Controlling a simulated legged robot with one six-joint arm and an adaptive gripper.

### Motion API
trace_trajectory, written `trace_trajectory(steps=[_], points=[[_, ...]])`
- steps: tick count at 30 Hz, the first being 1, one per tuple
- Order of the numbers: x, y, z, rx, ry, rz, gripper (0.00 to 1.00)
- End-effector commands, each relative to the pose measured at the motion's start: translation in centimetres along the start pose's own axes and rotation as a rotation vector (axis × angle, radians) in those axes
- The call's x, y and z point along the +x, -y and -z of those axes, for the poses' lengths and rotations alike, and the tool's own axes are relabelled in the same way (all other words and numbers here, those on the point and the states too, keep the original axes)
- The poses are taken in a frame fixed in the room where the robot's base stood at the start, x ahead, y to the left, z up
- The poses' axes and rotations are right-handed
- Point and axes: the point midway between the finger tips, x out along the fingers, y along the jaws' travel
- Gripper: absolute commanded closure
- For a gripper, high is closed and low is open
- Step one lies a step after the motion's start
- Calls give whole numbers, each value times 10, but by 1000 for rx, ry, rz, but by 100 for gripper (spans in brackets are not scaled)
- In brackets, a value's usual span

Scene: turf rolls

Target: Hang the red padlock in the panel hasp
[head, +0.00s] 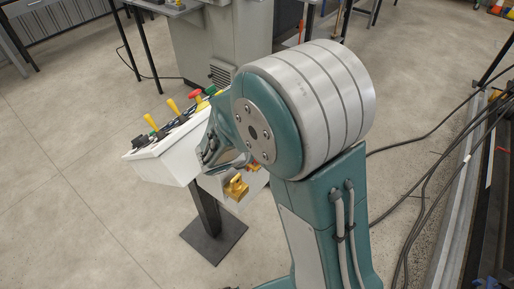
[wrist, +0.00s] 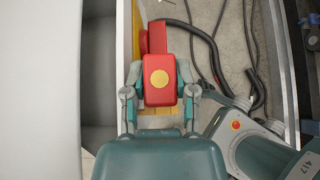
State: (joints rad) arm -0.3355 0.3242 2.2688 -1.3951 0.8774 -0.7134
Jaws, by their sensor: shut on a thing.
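The red padlock (wrist: 160,98) is in the wrist view, a red block with a round yellow spot on its face. My gripper (wrist: 161,78) has one finger on each side of it and is shut on it. A further red part (wrist: 152,42) shows just beyond the body; I cannot tell whether it belongs to the padlock. In the head view my arm hides most of the gripper and padlock. A brass-yellow fitting (head: 236,187) sits on the front of the white panel box, with a little red beside it. I cannot make out the hasp clearly.
The white control panel (head: 160,165) stands on a dark post and base plate (head: 214,236). It carries yellow levers (head: 151,121) and a red knob (head: 194,95). Black cables (head: 430,170) lie on the floor at the right. A grey cabinet (head: 215,45) stands behind.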

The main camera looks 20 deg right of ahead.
Motion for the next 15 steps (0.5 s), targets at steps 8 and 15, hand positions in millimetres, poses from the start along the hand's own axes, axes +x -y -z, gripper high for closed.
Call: trace_trajectory(steps=[8,15], points=[[4,0,5,-2,0,0,100],[7,0,9,-2,0,0,100]])
